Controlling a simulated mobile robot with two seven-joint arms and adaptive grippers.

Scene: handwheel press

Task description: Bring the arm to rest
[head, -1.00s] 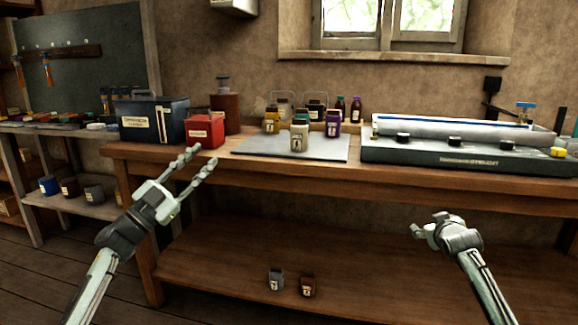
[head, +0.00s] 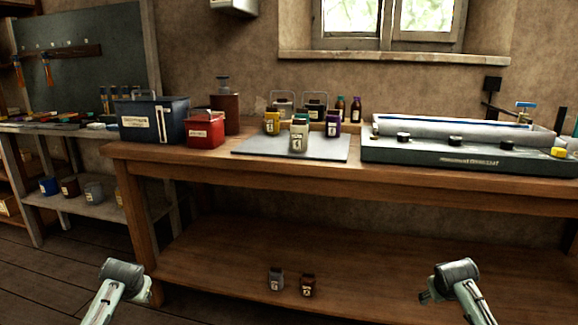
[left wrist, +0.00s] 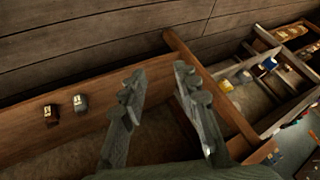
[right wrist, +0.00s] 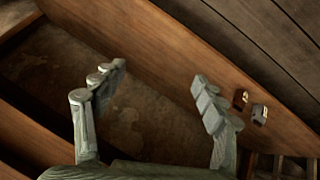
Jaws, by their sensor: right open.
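My left gripper shows in the left wrist view (left wrist: 160,80) with its two fingers apart and nothing between them. My right gripper shows in the right wrist view (right wrist: 158,74), also open and empty, with a wider gap. In the head view, both forearms end low in the picture, in front of the bench, left and right. The fingers are mostly hidden there behind the wrists. Neither gripper touches anything that I can see.
The wooden workbench (head: 420,184) carries a blue box (head: 150,121), a red box (head: 205,130), a grey mat (head: 250,148) with jars, and a long grey press bed (head: 450,161). Two small jars stand on the lower shelf (head: 220,270). The space before the bench is clear.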

